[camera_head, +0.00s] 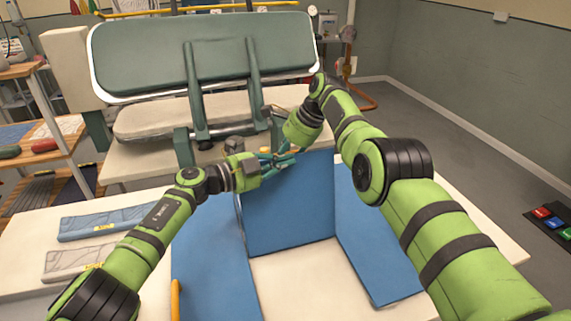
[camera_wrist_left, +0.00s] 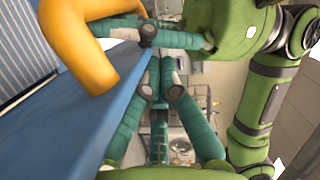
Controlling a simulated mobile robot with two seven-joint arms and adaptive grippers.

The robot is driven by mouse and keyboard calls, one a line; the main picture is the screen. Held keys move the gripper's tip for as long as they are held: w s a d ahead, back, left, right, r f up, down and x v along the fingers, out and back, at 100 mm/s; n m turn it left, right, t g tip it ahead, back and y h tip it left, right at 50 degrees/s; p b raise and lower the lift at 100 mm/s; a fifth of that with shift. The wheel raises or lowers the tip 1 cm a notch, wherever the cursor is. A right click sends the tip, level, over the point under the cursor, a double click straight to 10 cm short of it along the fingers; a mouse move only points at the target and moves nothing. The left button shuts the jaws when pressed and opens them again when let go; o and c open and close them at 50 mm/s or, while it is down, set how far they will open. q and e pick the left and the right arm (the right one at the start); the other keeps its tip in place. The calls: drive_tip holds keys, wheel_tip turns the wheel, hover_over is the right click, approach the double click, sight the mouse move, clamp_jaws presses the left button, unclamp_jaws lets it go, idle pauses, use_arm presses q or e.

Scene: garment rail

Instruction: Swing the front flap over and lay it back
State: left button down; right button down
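The blue folding board lies on the pale table. Its front flap (camera_head: 290,215) stands steeply raised in the middle, with a side panel (camera_head: 212,262) to its left and another (camera_head: 372,240) to its right. My left gripper (camera_head: 283,160) is at the raised flap's top edge; its fingertips also show in the left wrist view (camera_wrist_left: 161,72), close together beside the blue edge with nothing seen between them. An orange handle (camera_wrist_left: 98,55) stands on the blue surface there. My right gripper's fingers (camera_wrist_left: 130,32) reach across by that handle; their grip is partly hidden.
Folded grey-blue garments (camera_head: 103,222) lie on the table (camera_head: 30,228) at the left. A green press (camera_head: 200,50) stands behind the board. A wooden shelf (camera_head: 60,140) is at far left. Open floor (camera_head: 450,150) lies to the right.

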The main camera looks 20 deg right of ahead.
drive_tip(key=shift+w+a, duration=0.1)
drive_tip(key=shift+w, duration=0.25)
use_arm(q)
drive_tip(key=shift+f, duration=0.1)
use_arm(e)
drive_tip(key=c, duration=1)
unclamp_jaws()
use_arm(q)
drive_tip(key=shift+w, duration=0.1)
use_arm(e)
drive_tip(key=shift+f, duration=0.1)
drive_tip(key=shift+w, duration=0.1)
